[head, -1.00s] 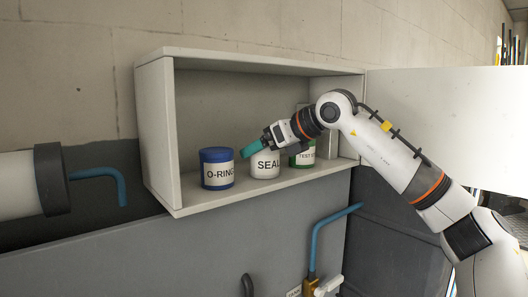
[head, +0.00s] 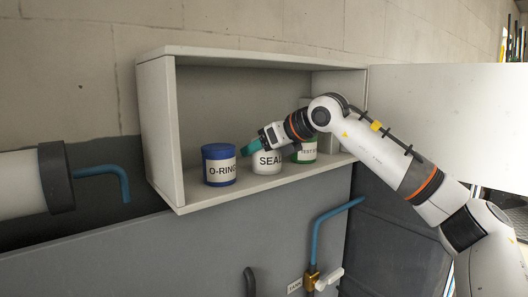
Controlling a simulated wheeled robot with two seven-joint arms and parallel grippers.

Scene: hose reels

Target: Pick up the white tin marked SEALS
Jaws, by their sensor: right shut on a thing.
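The white tin marked SEALS (head: 267,161) stands upright on the floor of the open wall cabinet, in the middle of three tins. The end of its label is hidden behind my right gripper. My right gripper (head: 249,149) reaches in from the right with its teal fingers at the tin's upper left edge, and it is shut on the tin. How far the fingers wrap the rim is hard to see. My left gripper is not in view.
A blue tin marked O-RING (head: 219,165) stands close to the left. A green tin (head: 306,153) stands to the right, partly behind my gripper. The cabinet (head: 155,130) has side walls and a top, and its door (head: 450,120) stands open at right. Blue pipes are outside it.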

